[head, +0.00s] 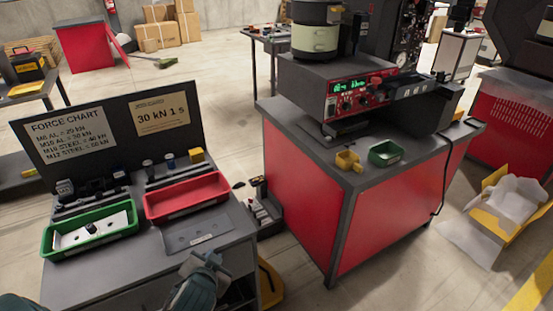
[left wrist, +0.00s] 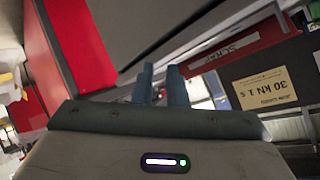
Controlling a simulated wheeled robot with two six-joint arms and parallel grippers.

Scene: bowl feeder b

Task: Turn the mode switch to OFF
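The control box (head: 318,88) with a red front panel stands on the red bench at the centre right in the head view. Its panel has a lit green display (head: 349,88), and several small dark knobs (head: 347,103) below it. The labels are too small to read, so I cannot tell which is the mode switch or its setting. My left gripper (head: 213,262) is low over the front of the left workbench, well apart from the panel. Its two fingers (left wrist: 164,84) stand apart with nothing between them in the left wrist view. My right gripper is not in view.
A red tray (head: 150,207) and a green tray (head: 48,240) lie on the left workbench below the force chart board (head: 112,103). A yellow part (head: 348,160) and a small green bin (head: 372,158) sit before the control box. A floor gap separates the benches.

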